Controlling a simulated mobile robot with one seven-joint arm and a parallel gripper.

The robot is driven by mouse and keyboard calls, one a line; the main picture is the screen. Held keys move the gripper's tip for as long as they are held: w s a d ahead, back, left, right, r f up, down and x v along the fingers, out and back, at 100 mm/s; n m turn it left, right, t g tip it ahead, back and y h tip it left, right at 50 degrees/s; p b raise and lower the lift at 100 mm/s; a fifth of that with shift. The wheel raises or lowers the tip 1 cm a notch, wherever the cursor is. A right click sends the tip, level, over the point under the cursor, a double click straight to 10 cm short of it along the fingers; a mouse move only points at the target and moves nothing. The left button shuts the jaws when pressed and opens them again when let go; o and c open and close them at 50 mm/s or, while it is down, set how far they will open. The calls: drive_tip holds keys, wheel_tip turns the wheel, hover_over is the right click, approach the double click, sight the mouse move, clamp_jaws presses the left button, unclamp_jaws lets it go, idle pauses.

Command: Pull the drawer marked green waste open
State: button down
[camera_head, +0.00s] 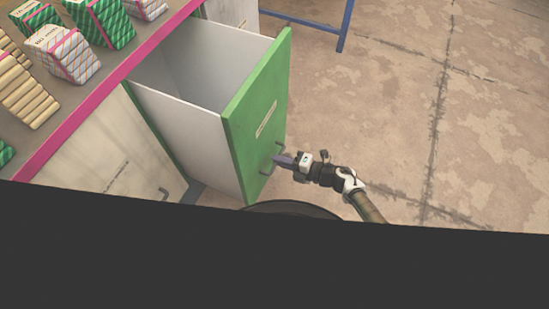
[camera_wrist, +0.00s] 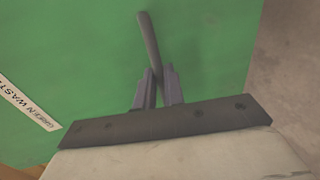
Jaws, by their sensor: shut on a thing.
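The green-fronted drawer (camera_head: 256,120) stands pulled well out from under the counter in the head view, its pale inside showing empty as far as I can see. A white label (camera_wrist: 28,104) on its front reads green waste in the wrist view. My gripper (camera_head: 279,161) is at the lower right of the drawer front. In the wrist view my gripper (camera_wrist: 158,78) is shut on the dark bar handle (camera_wrist: 149,42), which runs up between the two fingers. The lower part of the handle is hidden by the fingers.
A counter with a pink edge (camera_head: 108,78) holds several wrapped bundles (camera_head: 62,52). A pale closed front (camera_head: 105,170) with its own handle is left of the drawer. A blue metal frame (camera_head: 346,25) stands behind. The concrete floor (camera_head: 400,110) to the right is clear.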

idle(0.3)
drive_tip(key=c, duration=1.5)
unclamp_jaws()
drive_tip(key=shift+d, duration=0.1)
drive_tip(key=v, duration=1.3)
drive_tip(key=shift+s+d+r+b, duration=0.1)
drive_tip(key=shift+d+b, duration=0.2)
drive_tip(key=shift+d, duration=0.1)
